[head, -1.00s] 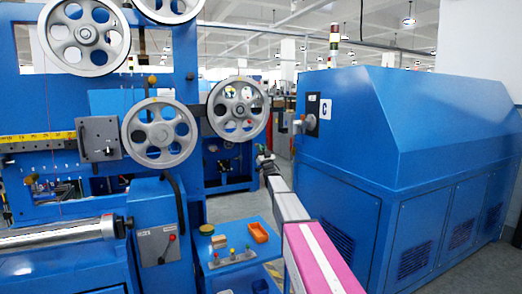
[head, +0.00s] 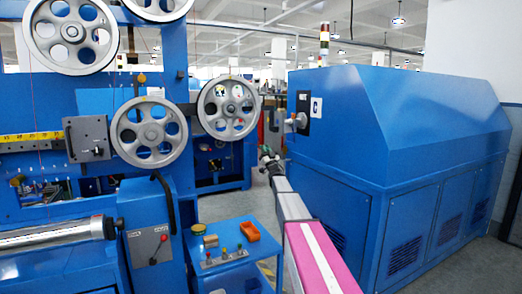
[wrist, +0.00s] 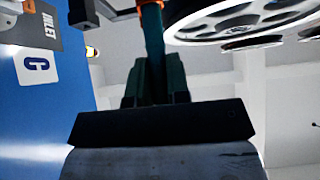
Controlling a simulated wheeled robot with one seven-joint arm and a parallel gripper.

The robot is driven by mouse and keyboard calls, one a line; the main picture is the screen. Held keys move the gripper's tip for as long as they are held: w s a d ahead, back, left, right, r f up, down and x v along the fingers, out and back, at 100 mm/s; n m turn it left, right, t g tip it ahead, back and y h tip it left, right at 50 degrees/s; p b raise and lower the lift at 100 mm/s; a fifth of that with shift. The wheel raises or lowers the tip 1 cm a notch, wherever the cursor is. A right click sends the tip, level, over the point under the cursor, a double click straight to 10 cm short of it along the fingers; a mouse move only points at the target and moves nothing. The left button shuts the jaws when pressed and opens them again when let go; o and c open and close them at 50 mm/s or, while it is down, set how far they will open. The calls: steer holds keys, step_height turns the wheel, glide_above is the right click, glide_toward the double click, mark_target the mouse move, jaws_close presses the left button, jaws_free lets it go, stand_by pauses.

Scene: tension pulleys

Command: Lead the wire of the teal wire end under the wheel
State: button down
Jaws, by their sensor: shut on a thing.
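The teal wire end (wrist: 152,40) stands upright between the fingers of my gripper (wrist: 154,85) in the wrist view, with an orange part above it. My gripper is shut on it. In the head view my gripper (head: 268,158) is small, at the far end of my arm, to the right of and lower than the rightmost grey spoked wheel (head: 206,92). A grey wheel (wrist: 185,36) also shows in the wrist view, at upper right, apart from the fingers. I cannot make out the wire itself.
Other grey wheels (head: 119,141) sit on the blue frame to the left. A large blue machine (head: 400,140) with a C sign (head: 316,106) fills the right. A small blue table (head: 228,240) with an orange tray (head: 249,231) stands below. Open floor lies between.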

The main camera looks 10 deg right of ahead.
steer(key=shift+d, duration=0.25)
steer(key=s+d+r, duration=0.2)
steer(key=d+r, duration=0.3)
steer(key=d, duration=0.1)
steer(key=shift+s, duration=0.25)
stand_by(0.4)
stand_by(0.4)
steer(key=w+d+r, duration=0.2)
steer(key=d+r, duration=0.1)
steer(key=d, duration=0.3)
steer(key=shift+d+r, duration=0.25)
steer(key=shift+d, duration=0.05)
steer(key=shift+w, duration=0.15)
stand_by(0.5)
